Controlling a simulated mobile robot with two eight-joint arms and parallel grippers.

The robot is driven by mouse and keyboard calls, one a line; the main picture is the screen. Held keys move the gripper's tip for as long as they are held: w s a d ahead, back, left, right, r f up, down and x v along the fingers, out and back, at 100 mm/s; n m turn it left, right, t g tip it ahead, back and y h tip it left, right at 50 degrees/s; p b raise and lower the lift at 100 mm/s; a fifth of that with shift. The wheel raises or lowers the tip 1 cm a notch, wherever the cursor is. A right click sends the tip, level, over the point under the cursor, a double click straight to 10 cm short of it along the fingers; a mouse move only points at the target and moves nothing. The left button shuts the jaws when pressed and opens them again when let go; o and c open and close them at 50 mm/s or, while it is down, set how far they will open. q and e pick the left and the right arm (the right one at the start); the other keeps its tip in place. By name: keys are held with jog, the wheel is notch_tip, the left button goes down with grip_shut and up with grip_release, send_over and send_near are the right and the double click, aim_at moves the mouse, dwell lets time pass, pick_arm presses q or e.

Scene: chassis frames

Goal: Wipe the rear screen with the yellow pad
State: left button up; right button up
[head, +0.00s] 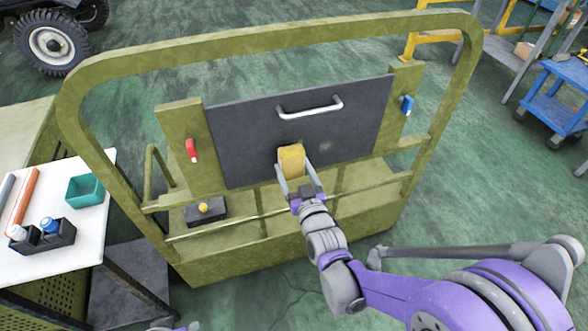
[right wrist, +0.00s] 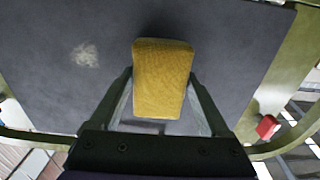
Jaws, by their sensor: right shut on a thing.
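The rear screen (head: 245,125) is a dark grey upright panel with a white handle, set in an olive-green frame. My right gripper (head: 299,180) is shut on the yellow pad (head: 291,159), in front of the screen's lower middle. The right wrist view shows the pad (right wrist: 162,78) between the fingers, with the screen (right wrist: 235,60) behind it. I cannot tell whether the pad touches the screen. A pale smudge (right wrist: 85,55) shows on the screen, left of the pad in the right wrist view.
A red latch (head: 191,150) and a blue latch (head: 406,104) flank the screen. A rail crosses low in front of it. A white table (head: 75,235) at left holds a teal bin (head: 86,191). A blue cart (head: 552,103) stands at far right.

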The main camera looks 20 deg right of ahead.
aim_at(310, 148)
jog(key=shift+w, duration=1)
dwell(0.3)
jog(key=shift+w+d+b, duration=0.15)
jog(key=shift+d+b, duration=0.45)
jog(key=shift+d, duration=4.4)
jog(key=shift+w+d, duration=0.1)
jog(key=shift+d, duration=1.65)
jog(key=shift+a, duration=3.5)
jog(key=shift+s+a+p, duration=0.2)
jog(key=shift+a+p, duration=0.1)
jog(key=shift+a, duration=1.35)
jog(key=shift+s+a+p, duration=0.15)
jog(key=shift+a+p, duration=0.15)
jog(key=shift+a, duration=1.35)
jog(key=shift+s, duration=0.1)
jog(key=shift+s+d, duration=0.1)
jog(key=shift+s, duration=2.8)
